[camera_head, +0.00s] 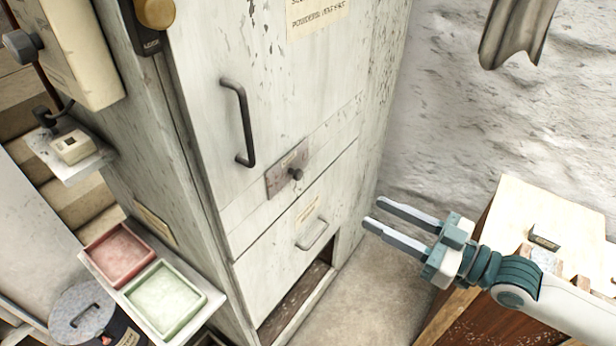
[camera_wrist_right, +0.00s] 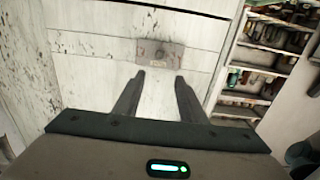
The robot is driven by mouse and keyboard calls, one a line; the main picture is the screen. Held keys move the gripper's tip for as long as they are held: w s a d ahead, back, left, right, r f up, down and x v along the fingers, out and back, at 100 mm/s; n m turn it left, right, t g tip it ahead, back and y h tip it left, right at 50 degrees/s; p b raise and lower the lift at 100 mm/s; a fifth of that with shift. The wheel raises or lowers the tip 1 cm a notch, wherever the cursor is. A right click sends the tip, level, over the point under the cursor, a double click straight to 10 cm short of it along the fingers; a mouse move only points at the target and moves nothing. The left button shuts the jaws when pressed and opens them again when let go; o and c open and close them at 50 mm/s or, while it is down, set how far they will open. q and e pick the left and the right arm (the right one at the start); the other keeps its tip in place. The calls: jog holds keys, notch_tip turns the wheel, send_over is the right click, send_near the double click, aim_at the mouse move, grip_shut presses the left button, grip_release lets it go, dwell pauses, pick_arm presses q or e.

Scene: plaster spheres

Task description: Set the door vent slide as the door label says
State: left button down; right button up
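The door vent slide is a small rusty plate (camera_head: 287,169) with a dark knob (camera_head: 295,174) on the white cabinet's front, below the black door handle. The plate also shows in the right wrist view (camera_wrist_right: 160,53), beyond the fingertips. The door label (camera_head: 318,14) is a cream paper at the top of the door, partly cut off; its writing is too small to read surely. My right gripper (camera_head: 372,212) is open and empty, to the right of the cabinet and apart from the slide. My left gripper is not in view.
A lower panel with a light handle (camera_head: 312,233) sits below the slide, above a dark opening. A wooden crate (camera_head: 510,215) stands at the right under my right arm. Red (camera_head: 119,255) and green (camera_head: 166,298) trays are on a shelf at the left. Space before the slide is clear.

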aim_at(301, 175)
jog(key=p+x, duration=0.6)
jog(key=x, duration=1)
jog(key=shift+w, duration=0.1)
jog(key=shift+w+a, duration=0.4)
jog(key=shift+a, duration=0.15)
jog(key=shift+f, duration=0.1)
grip_shut()
jog(key=shift+w, duration=0.1)
